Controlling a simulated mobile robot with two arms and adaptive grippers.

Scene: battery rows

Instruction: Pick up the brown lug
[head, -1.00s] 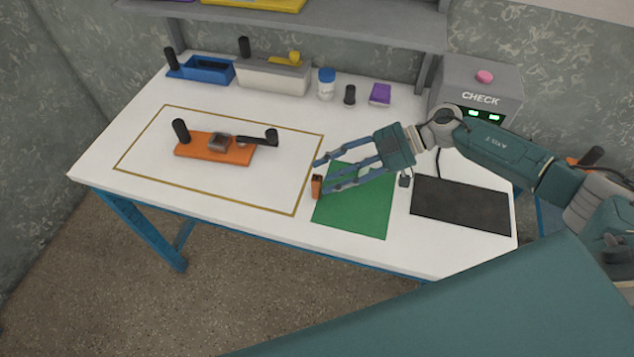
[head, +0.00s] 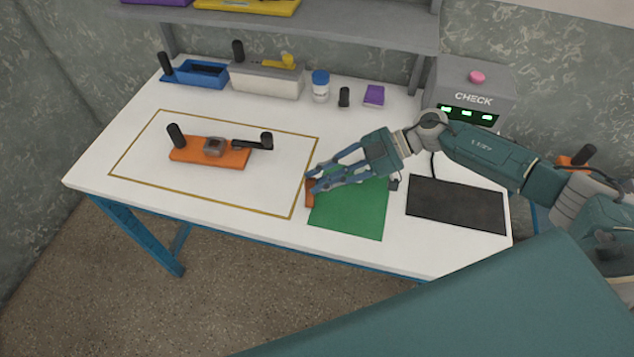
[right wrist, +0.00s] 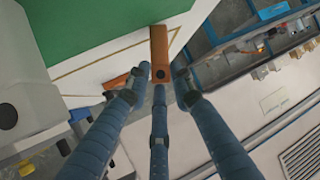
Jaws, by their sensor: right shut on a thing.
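The brown lug (head: 309,193) is at the left edge of the green mat, by the corner of the gold outline. In the right wrist view the lug (right wrist: 159,48) is a narrow brown bar with a dark round hole near its end. My right gripper (head: 311,181) is shut on the lug, its fingers reaching in from the right. In the right wrist view the fingertips (right wrist: 158,88) gather around the lug's holed end. I cannot tell whether the lug is clear of the table. My left gripper is not in view.
The green mat (head: 350,213) lies under my right fingers, with a black pad (head: 456,204) to its right. An orange fixture (head: 208,153) stands inside the gold outline. Bins, a bottle (head: 320,86) and the CHECK box (head: 470,92) line the back. The front left table is clear.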

